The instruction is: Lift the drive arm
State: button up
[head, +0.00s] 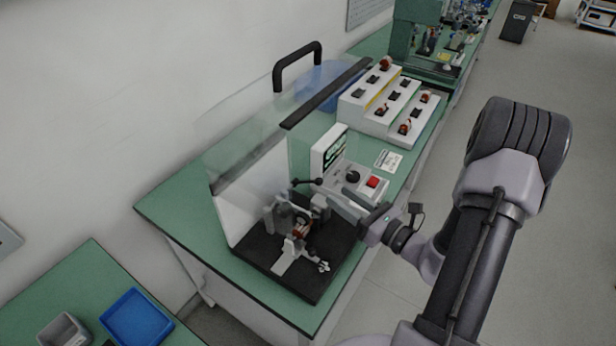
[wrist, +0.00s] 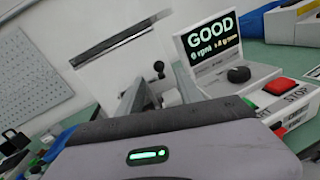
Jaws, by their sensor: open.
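The drive arm (head: 308,182) looks like a thin black lever with a dark ball knob, above the test fixture (head: 296,228) on a black base. In the wrist view a black knob on a short stem (wrist: 158,68) shows between my finger tips. My gripper (head: 326,192) reaches in from the right at the knob end of the lever. Its two grey fingers (wrist: 160,82) are apart in the wrist view, and I cannot tell whether they touch the knob. A stator with copper windings (head: 301,229) sits in the fixture, partly hidden by its clamps.
A clear guard with a black handle (head: 297,62) stands raised behind the fixture. The control box with a display reading GOOD (wrist: 212,40), a black dial (wrist: 238,75) and a red stop button (wrist: 278,86) is close to my gripper. A white stepped rack (head: 375,118) holds several stators farther back.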

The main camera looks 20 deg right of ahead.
aim_at(316, 180)
jog(key=b+x, duration=0.1)
jog(key=x, duration=1)
grip_shut()
dwell(1.0)
